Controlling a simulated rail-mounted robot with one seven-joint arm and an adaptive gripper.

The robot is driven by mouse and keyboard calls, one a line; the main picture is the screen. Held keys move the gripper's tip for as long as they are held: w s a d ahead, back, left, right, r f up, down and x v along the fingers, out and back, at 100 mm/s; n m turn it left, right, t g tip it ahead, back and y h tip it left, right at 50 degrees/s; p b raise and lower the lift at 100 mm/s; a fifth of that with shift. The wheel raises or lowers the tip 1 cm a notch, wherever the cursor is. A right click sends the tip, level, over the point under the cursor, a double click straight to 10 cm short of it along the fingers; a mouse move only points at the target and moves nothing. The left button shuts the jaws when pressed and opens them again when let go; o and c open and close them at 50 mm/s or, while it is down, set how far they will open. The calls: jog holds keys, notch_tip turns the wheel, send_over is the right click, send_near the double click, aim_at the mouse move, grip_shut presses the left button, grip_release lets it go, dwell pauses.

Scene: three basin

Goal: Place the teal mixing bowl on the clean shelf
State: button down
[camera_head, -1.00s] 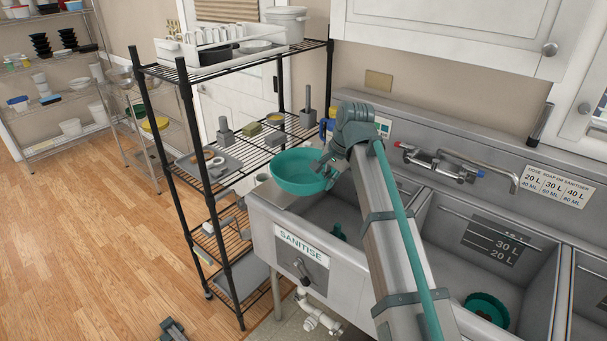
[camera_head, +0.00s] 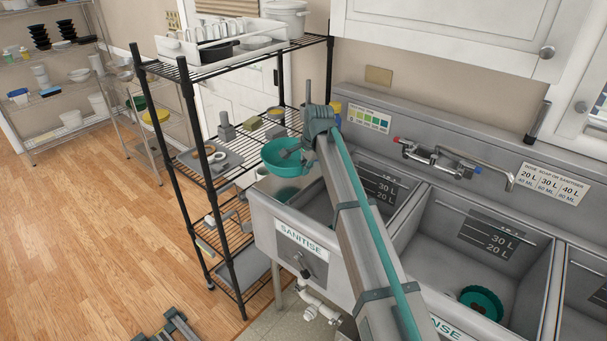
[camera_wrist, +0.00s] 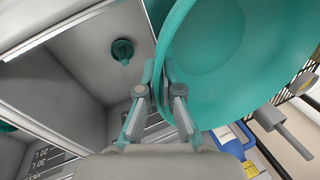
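The teal mixing bowl (camera_head: 283,168) hangs at the left end of the sanitise basin, beside the black wire rack (camera_head: 262,160). In the wrist view the bowl (camera_wrist: 235,50) fills the upper right, tilted, and looks empty. My gripper (camera_wrist: 158,82) is shut on its rim, one finger on each side. In the head view my gripper (camera_head: 303,148) is partly hidden by the arm. Chrome wire shelves (camera_head: 75,130) stand at the far left with tubs and bowls. The frames do not clearly show which shelf is the clean one.
A white crate (camera_head: 215,50) sits on top. The wooden floor (camera_head: 110,240) is mostly clear.

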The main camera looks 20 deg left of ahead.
jog(key=shift+w+a+f+p, duration=0.25)
jog(key=shift+w+a+f, duration=0.1)
jog(key=shift+w+f, duration=0.3)
jog(key=shift+w+a+f+p, duration=0.25)
jog(key=shift+w+f, duration=0.2)
jog(key=shift+f, duration=1.8)
jog(key=shift+f, duration=0.15)
jog(key=c, duration=1.3)
grip_release()
jog(key=shift+s, duration=0.1)
jog(key=b+v, duration=0.2)
jog(key=v, duration=1)
